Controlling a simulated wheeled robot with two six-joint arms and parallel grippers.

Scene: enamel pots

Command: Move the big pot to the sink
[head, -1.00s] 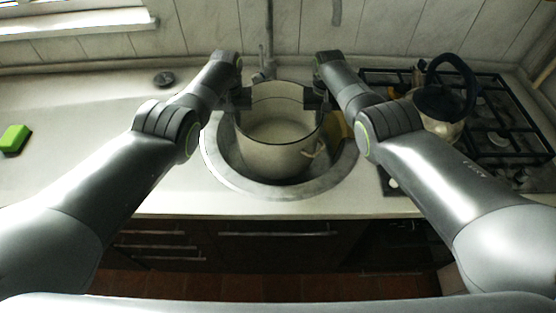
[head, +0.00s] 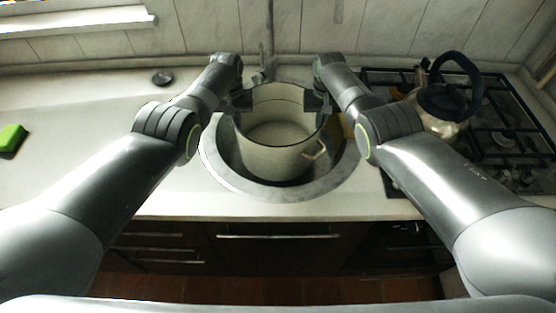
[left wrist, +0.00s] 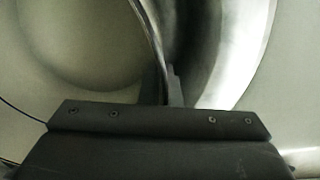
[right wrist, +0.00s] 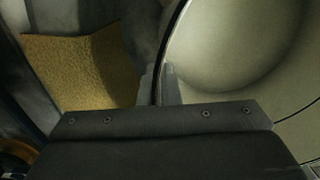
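The big pot (head: 277,158) is cream-coloured with a dark rim and a side handle (head: 315,150). It is upright inside the round metal sink (head: 228,176) in the head view. I cannot tell whether its base rests on the sink's bottom. My left gripper (head: 246,98) is at the pot's left rim; in the left wrist view its fingers (left wrist: 166,88) lie on both sides of the pot wall (left wrist: 75,60). My right gripper (head: 312,101) is at the right rim; in the right wrist view its fingers (right wrist: 158,86) straddle the wall (right wrist: 225,60). The pot looks empty.
A kettle (head: 443,128) with a dark handle stands on the gas stove (head: 505,140) at right. A yellow sponge-like piece (right wrist: 85,68) lies beside the pot in the right wrist view. A tap (head: 268,60) rises behind the sink. A green sponge (head: 12,139) lies on the clear left counter.

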